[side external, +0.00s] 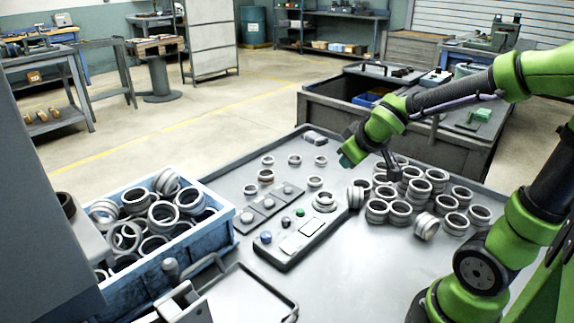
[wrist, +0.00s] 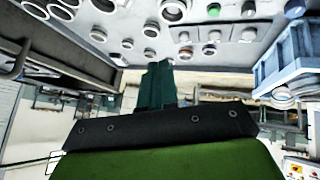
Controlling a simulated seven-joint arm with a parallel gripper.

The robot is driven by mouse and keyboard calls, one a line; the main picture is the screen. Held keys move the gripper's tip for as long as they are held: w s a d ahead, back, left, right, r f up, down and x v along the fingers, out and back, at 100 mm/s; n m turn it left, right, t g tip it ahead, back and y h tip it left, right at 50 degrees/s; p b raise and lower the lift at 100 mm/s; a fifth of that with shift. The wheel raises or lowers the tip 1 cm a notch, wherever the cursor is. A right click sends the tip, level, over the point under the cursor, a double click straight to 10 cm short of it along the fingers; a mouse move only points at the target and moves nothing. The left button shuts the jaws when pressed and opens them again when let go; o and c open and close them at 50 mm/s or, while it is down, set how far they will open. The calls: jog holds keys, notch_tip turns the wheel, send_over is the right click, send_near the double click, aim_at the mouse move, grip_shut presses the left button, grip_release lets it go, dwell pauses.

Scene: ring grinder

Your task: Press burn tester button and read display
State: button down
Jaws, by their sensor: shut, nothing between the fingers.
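The tester (side external: 289,257) is a dark flat box on the grey table in the side view. It has a blue button (side external: 266,237), a dark knob (side external: 285,222), a green button (side external: 300,212) and pale panels (side external: 297,243); no readout is legible. A metal ring (side external: 324,202) sits at its far end. My gripper (side external: 346,161) is shut and empty, above the table beyond the tester and apart from it. In the wrist view my teal fingers (wrist: 159,68) are together, and a green button (wrist: 214,9) shows near the top edge.
A blue crate (side external: 190,238) full of metal rings stands left of the tester. Stacked rings (side external: 415,188) crowd the table on the right, close to my arm. A second panel with round knobs (side external: 268,207) lies beside the tester. Loose rings (side external: 294,160) lie farther back.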

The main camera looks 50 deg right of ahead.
jog(key=w+d+f+n+t, duration=0.1)
jog(key=w+d+f+n, duration=0.1)
jog(key=w+n, duration=0.25)
jog(key=n+t+y, duration=0.1)
jog(key=n+y, duration=0.5)
jog(key=n, duration=0.2)
send_over(303, 212)
notch_tip(303, 212, down, 2)
jog(key=shift+d+f, duration=0.1)
jog(key=shift+f, duration=0.05)
jog(key=shift+f, duration=0.1)
jog(key=shift+f, duration=4.35)
jog(key=shift+f, duration=0.4)
